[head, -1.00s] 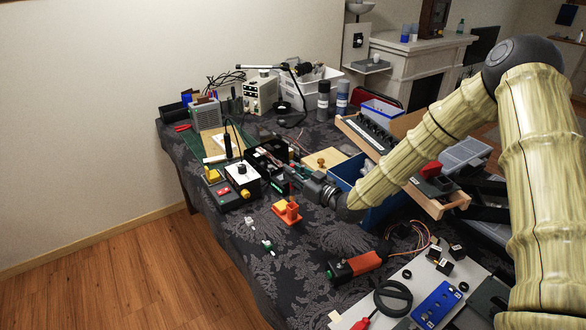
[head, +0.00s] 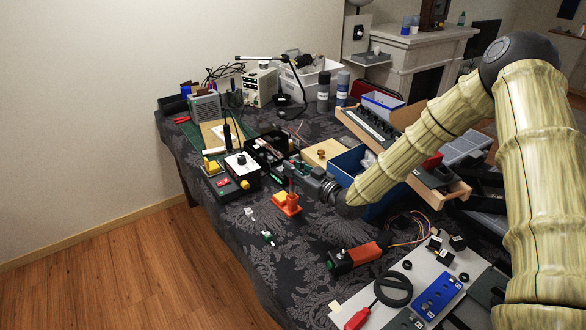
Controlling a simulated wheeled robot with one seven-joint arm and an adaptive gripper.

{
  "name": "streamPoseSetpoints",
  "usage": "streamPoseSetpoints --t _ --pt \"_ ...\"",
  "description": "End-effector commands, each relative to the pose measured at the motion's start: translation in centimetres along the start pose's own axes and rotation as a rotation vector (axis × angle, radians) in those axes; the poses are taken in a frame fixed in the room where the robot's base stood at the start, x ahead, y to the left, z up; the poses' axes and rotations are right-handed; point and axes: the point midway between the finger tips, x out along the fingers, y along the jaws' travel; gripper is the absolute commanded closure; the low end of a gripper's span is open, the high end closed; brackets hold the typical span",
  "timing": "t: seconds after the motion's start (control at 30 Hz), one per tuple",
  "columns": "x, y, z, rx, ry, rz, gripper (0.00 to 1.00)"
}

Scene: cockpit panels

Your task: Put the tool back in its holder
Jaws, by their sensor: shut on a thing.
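An orange holder (head: 287,204) stands on the dark patterned tablecloth near the table's left front edge. My gripper (head: 288,168) reaches in from the right, just above and behind the holder. Its jaws are shut on a slim tool, of which only a thin reddish part (head: 290,186) seems to show below the fingers, close over the holder. The fingers and the small size hide most of the tool. I cannot tell whether its lower end touches the holder or is inside it.
A black box with a white top (head: 241,164) and open black cases stand left of and behind my gripper. A blue bin (head: 347,165) is behind my wrist. An orange-and-black device (head: 355,256) lies in front. Small connectors (head: 267,237) lie near the edge, with bare cloth around them.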

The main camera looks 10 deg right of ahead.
Motion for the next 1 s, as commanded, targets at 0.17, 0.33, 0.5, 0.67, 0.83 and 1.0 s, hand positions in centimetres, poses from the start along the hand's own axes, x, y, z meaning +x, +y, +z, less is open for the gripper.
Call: streamPoseSetpoints --t 0.17,0.33,0.5,0.67,0.83,1.0 --pt "0.0 0.0 1.0 0.0 0.0 0.0 1.0" --pt "0.0 0.0 1.8 0.0 -0.001 0.0 1.0" --pt "0.0 0.0 2.6 0.0 -0.001 0.0 1.0" --pt "0.0 0.0 3.3 0.0 -0.001 0.0 1.0" --pt "0.0 0.0 4.1 0.0 -0.001 0.0 1.0" --pt "0.0 0.0 4.8 0.0 0.0 0.0 1.0"
